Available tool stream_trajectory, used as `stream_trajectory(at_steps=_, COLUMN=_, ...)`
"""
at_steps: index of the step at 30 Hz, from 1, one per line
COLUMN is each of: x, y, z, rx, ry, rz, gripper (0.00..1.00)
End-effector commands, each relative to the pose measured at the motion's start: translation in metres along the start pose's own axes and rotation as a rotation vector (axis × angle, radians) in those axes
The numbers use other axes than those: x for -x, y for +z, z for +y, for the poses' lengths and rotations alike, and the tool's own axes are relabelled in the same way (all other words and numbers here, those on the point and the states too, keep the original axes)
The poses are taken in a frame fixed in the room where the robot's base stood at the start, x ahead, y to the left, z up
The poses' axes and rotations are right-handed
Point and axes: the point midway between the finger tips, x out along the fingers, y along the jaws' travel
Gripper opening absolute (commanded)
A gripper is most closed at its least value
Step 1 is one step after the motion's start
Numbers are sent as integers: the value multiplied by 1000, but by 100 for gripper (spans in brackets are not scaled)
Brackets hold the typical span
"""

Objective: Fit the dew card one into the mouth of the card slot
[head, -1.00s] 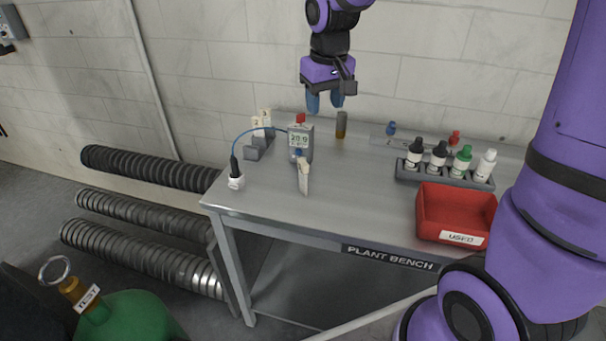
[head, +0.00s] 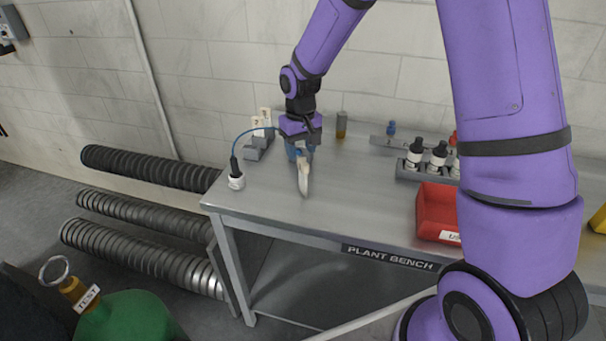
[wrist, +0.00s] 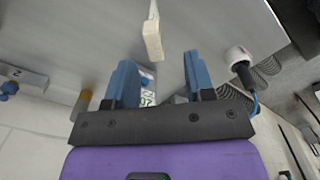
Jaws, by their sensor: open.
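Two pale upright cards with numbered tabs stand in a grey holder at the back left of the bench in the head view; the front card (head: 256,124) seems to read 2, and the number on the rear one (head: 265,116) is too small to be sure of. My gripper (head: 299,152) is low over the meter, right of these cards, blue fingers apart and empty. In the wrist view the meter's display (wrist: 148,99) shows behind the gap between the fingers (wrist: 160,68). A cream-ended white strip (head: 303,180) is just in front; its end (wrist: 153,40) lies beyond the fingertips. I cannot make out the slot's mouth.
A white plug-like piece (head: 236,181) with a blue cable is at the bench's left edge. A brown vial (head: 341,125) stands behind. A bottle rack (head: 408,173) and a red bin (head: 428,215) are right, partly behind my arm. The bench's front middle is clear.

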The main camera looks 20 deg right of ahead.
Motion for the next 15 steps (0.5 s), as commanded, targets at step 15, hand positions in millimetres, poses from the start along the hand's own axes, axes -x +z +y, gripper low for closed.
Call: stream_trajectory(at_steps=15, x=-52, y=1, z=7, rx=1, ry=1, rz=0, gripper=49)
